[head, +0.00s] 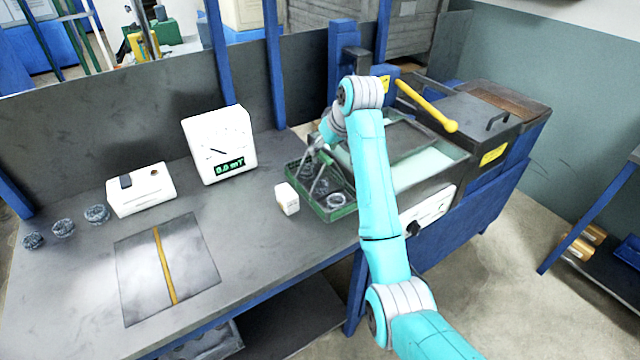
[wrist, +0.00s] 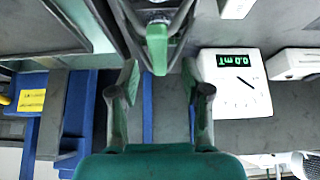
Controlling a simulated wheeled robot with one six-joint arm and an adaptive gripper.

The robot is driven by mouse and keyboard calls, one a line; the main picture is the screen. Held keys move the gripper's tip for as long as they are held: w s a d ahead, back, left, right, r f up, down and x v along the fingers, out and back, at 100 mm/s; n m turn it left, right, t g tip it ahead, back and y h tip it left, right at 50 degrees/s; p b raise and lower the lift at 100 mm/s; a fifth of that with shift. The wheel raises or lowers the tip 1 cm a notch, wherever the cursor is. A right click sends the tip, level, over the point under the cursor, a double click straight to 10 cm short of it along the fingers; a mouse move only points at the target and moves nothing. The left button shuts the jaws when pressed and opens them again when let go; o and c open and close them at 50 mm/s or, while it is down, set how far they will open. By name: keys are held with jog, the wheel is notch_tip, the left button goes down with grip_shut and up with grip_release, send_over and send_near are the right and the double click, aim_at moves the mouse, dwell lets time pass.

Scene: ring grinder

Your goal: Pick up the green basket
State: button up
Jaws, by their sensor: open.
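The green basket (head: 338,213) stands on the grey workbench in the head view, at the bench's right end, with metal rings (head: 335,200) inside. My gripper (head: 320,160) is above the basket, pointing down, and hides part of it. In the wrist view my gripper (wrist: 158,78) has its two fingers spread apart. A green bar with grey arms, which looks like the basket's handle (wrist: 157,48), shows in the gap between the fingers. I cannot tell whether either finger touches it.
A grinder (head: 425,165) with a yellow lever stands close to the right of the basket. A small white block (head: 287,198) is just left of the basket. A white gauge (head: 219,145), a white box (head: 140,190) and rings (head: 63,228) stand farther left. A low wall runs behind the bench.

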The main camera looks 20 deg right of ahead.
aim_at(321, 152)
jog(key=shift+x, duration=2.2)
grip_shut()
